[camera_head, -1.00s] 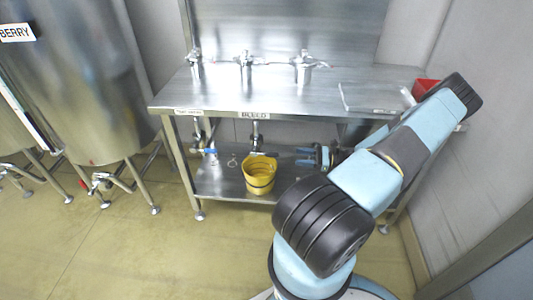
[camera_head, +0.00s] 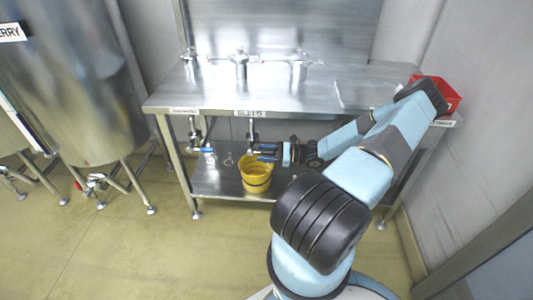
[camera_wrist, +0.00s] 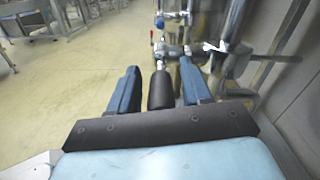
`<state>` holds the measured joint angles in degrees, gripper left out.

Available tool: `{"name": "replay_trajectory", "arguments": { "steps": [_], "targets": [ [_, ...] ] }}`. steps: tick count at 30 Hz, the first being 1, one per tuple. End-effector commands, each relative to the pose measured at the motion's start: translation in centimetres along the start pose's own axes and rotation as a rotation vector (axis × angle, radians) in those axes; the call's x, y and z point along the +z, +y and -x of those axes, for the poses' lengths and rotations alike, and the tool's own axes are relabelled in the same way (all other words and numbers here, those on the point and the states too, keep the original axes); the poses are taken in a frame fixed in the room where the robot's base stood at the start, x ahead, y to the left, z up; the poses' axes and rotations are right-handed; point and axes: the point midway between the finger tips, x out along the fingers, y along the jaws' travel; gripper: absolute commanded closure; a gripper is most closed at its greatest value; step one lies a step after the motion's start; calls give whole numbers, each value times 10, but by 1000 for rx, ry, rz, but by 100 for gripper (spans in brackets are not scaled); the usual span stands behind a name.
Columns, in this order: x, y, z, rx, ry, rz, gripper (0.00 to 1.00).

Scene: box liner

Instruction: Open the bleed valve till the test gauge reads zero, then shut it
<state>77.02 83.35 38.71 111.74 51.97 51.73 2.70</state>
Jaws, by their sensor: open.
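The "BLEED" label (camera_head: 250,113) is on the bench's front edge, with a vertical pipe and valve (camera_head: 252,137) below it. My gripper (camera_head: 264,152) is under the bench beside this pipe, just above the yellow bucket (camera_head: 256,181). In the wrist view, my gripper (camera_wrist: 159,78) is open, its blue fingers on either side of a black cylindrical grip (camera_wrist: 160,92). The grip joins a metal fitting beyond; it looks like the valve's handle. Whether a finger touches it I cannot tell. No test gauge dial can be read in either view.
The steel bench (camera_head: 300,88) carries several metal fittings (camera_head: 240,65) and a red bin (camera_head: 447,96) at its right end. A blue-handled valve (camera_head: 207,150) hangs left of the bleed pipe. A large steel tank (camera_head: 80,80) stands left. The floor in front (camera_head: 140,250) is clear.

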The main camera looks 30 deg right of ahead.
Motion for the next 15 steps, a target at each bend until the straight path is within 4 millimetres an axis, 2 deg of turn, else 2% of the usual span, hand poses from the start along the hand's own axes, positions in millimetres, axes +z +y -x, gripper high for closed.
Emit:
{"name": "replay_trajectory", "arguments": {
  "steps": [8,15],
  "targets": [
    [0,0,-1,0,0,0,52],
    [0,0,-1,0,0,0,75]
  ]
}}
